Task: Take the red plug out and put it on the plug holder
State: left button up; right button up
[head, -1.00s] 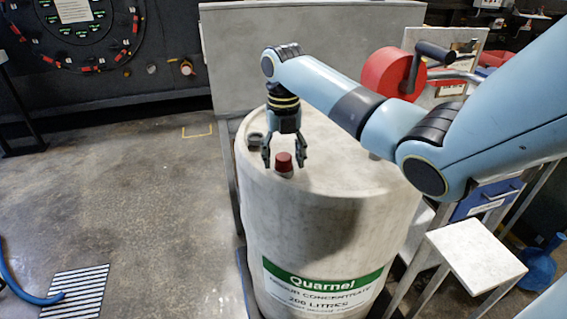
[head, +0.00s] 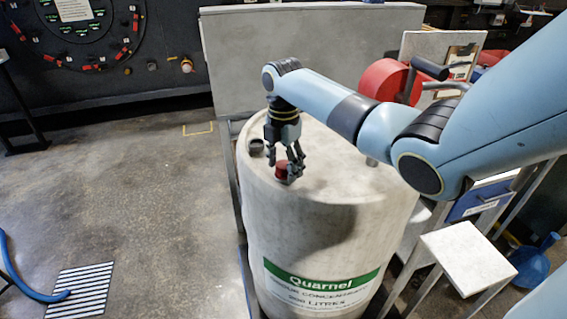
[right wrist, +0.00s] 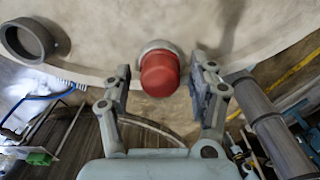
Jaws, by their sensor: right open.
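The red plug (head: 281,171) sits upright on top of the pale drum (head: 330,195), near its rim. In the right wrist view the plug (right wrist: 160,74) sits in a light metal collar on the drum top. My right gripper (head: 285,173) is open over the plug. In the right wrist view its fingers (right wrist: 161,75) stand on either side of the plug with a gap on both sides. A dark, open ring-shaped cup (head: 255,146) is on the drum left of the plug; I cannot tell whether it is the plug holder. My left gripper is not in view.
A grey panel (head: 310,55) stands behind the drum. A red reel (head: 388,80) is at the back right. A white-topped stand (head: 468,255) is right of the drum. A blue hose (head: 25,285) and floor grate (head: 82,290) are at the lower left. The floor on the left is mostly clear.

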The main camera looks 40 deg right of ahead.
jog(key=m, duration=1)
grip_shut()
jog(key=n, duration=0.5)
dwell(0.4)
jog(key=shift+n, duration=0.4)
jog(key=n, duration=0.4)
jog(key=shift+n, duration=0.4)
